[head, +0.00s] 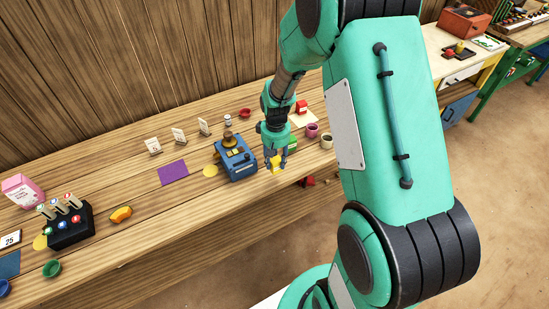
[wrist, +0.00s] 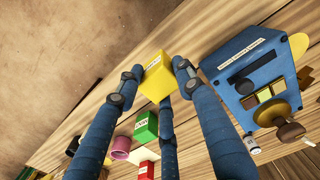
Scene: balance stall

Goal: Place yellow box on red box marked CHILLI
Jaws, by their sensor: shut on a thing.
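My gripper (head: 274,160) is shut on the yellow box (wrist: 157,77), near the front edge of the table. The yellow box also shows small at the fingertips in the head view (head: 277,167); its label is too small to read. A red box (head: 302,106) stands farther back, on a pale mat (head: 311,119). It shows partly at the bottom of the wrist view (wrist: 146,171); I cannot read its marking. A green box (wrist: 146,127) with a white label lies between my gripper and the red box, partly hidden in the head view (head: 292,146).
A blue machine (head: 236,158) stands just left of my gripper. A dark red bowl (head: 245,113) is at the back. A purple mat (head: 173,173) lies farther left.

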